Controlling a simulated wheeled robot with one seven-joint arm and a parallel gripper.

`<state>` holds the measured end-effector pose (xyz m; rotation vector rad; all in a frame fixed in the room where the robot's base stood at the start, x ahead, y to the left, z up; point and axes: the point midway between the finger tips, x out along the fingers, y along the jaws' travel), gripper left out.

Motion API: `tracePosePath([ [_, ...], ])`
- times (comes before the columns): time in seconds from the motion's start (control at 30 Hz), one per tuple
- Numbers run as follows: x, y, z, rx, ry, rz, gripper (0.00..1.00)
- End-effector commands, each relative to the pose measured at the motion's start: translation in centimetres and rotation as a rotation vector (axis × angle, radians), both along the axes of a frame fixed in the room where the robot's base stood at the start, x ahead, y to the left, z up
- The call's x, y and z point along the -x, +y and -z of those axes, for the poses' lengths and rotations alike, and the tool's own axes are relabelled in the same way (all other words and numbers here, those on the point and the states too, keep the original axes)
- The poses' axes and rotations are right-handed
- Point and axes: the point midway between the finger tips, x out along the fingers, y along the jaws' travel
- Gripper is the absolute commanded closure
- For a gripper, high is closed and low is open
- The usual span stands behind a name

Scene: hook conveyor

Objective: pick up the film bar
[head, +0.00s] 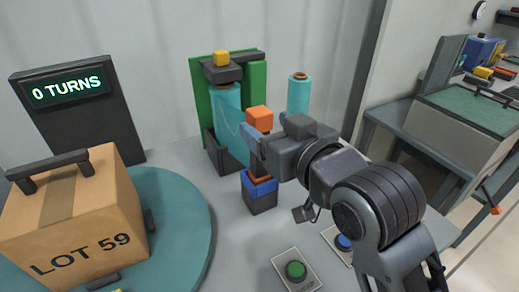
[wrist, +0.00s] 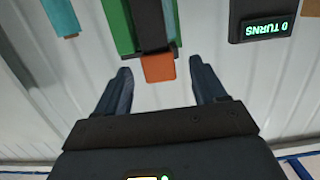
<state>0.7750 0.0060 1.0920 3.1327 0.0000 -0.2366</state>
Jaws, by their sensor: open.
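The film bar seems to be the piece with an orange block end (head: 259,118), in front of the green film stand (head: 257,90). In the wrist view the orange end (wrist: 158,68) shows below a dark part of the stand. My gripper (head: 256,148) is open, with its fingers pointing at the stand. In the wrist view the fingers of my gripper (wrist: 160,66) are on either side of the orange end, with gaps visible on both sides. Whether the bar lies fully between the fingers in depth, I cannot tell. Its lower part is hidden by my gripper in the head view.
A teal film roll (head: 227,112) stands in the stand; a spare roll (head: 298,94) is behind. A dark block with a blue top (head: 260,193) sits below my gripper. A carton (head: 75,215) rests on the turntable (head: 185,222). A green button (head: 296,270) is in front.

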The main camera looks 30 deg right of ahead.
Motion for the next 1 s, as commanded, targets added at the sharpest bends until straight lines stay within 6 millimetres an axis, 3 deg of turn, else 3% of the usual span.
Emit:
tracePosePath([
  [0.43,-5.4,-0.1,1.0,0.0,-0.001,-0.001,0.3],
  [0.77,-6.0,-0.1,1.3,0.0,-0.001,0.0,0.3],
  [1.0,-6.0,-0.1,1.3,0.0,-0.001,0.0,0.52],
])
